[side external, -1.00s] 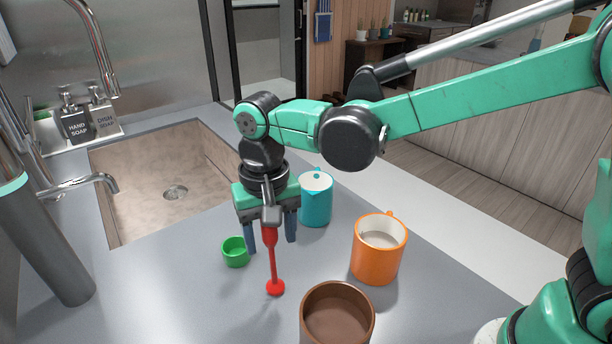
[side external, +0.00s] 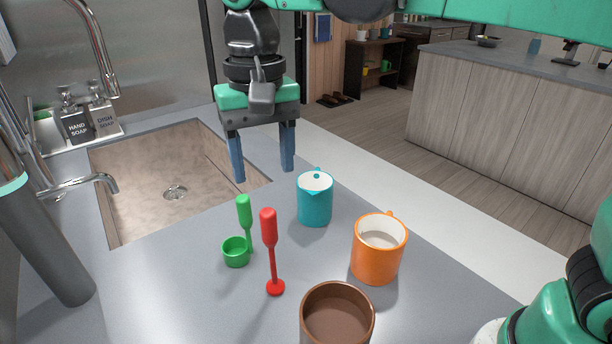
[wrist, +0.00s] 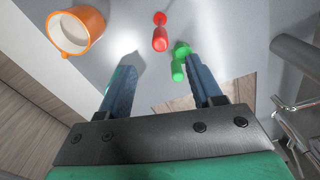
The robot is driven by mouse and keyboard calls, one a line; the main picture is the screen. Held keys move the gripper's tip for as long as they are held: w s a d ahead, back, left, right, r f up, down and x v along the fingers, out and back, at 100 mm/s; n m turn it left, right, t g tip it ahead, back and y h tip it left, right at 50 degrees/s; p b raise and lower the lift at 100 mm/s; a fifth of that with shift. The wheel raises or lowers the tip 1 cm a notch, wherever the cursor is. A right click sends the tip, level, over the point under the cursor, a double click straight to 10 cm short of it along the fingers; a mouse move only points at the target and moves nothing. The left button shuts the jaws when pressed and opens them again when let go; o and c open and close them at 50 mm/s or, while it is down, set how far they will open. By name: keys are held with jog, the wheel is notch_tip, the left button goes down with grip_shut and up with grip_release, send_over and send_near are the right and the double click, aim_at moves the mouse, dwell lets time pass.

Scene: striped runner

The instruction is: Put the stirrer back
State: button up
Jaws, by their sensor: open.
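A red stirrer-like tool (side external: 269,228) stands upright on the counter on a round red foot, handle up. A green tool (side external: 245,215) stands just behind it to the left, its handle up and its foot beside or behind a small green cup (side external: 236,252); I cannot tell whether they are joined. In the wrist view the red tool (wrist: 160,38) and the green tool (wrist: 178,68) lie ahead of the fingers. My gripper (side external: 263,174) is open and empty, above and behind both tools. It also shows open in the wrist view (wrist: 163,62).
Counter in front of the tools is clear.

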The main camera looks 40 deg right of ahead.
jog(key=shift+d+r, duration=0.1)
jog(key=shift+r, duration=0.15)
jog(key=s+d+f+n+t, duration=0.1)
jog(key=s+d+f+t, duration=0.2)
jog(key=d, duration=0.4)
jog(key=s+d+f+n+t, duration=0.2)
jog(key=d+f+t, duration=0.2)
jog(key=d, duration=0.4)
jog(key=shift+s+f, duration=0.4)
jog(key=shift+f, duration=0.4)
